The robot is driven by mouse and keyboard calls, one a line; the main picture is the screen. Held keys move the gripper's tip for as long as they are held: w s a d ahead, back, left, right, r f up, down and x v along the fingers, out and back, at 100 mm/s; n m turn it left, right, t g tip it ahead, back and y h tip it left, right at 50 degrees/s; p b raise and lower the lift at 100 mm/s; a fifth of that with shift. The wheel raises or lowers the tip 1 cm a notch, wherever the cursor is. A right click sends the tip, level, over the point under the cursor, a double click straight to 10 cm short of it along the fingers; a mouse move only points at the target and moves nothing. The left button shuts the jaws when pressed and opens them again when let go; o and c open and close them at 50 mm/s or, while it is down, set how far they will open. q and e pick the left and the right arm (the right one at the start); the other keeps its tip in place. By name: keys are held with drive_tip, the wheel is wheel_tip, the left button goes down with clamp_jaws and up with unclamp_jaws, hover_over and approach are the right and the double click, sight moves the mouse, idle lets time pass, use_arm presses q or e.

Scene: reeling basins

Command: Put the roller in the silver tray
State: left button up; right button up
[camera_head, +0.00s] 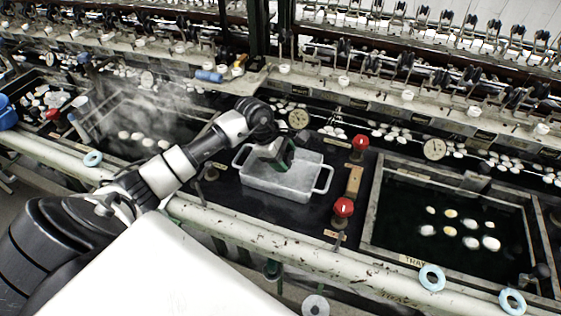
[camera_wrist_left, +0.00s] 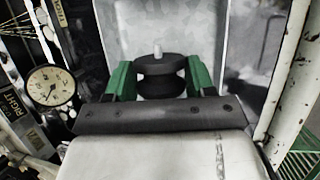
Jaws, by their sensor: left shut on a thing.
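The silver tray (camera_head: 275,188) is a shallow metal tray with a handle at each end, on the dark counter in the middle of the head view. My left gripper (camera_head: 285,155) reaches down over the tray, its green fingers above or inside it. In the left wrist view the green fingers are shut on the roller (camera_wrist_left: 160,72), a dark grooved spool with a pale pin on top. The tray's pale inside (camera_wrist_left: 235,50) shows behind the roller. I cannot tell whether the roller touches the tray floor. My right gripper is not in view.
Red knobs (camera_head: 344,207) stand right of the tray. A dark basin (camera_head: 450,215) with floating cocoons lies farther right, and a steaming basin (camera_head: 145,125) lies left. A long pale pipe (camera_head: 250,235) runs along the front. A gauge (camera_wrist_left: 50,86) shows in the wrist view.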

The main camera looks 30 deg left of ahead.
sight(281, 174)
use_arm(q)
drive_tip(key=shift+w+a+f, duration=0.3)
drive_tip(key=shift+a+f, duration=0.15)
drive_tip(key=shift+a, duration=0.15)
wheel_tip(281, 174, down, 3)
drive_tip(key=shift+f+p, duration=0.1)
drive_tip(key=shift+p, duration=0.6)
drive_tip(key=shift+f, duration=0.35)
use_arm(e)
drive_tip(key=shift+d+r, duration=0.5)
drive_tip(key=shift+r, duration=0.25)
use_arm(q)
drive_tip(key=shift+f, duration=0.2)
drive_tip(key=o, duration=0.9)
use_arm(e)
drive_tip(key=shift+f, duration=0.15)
use_arm(q)
drive_tip(key=shift+r, duration=0.1)
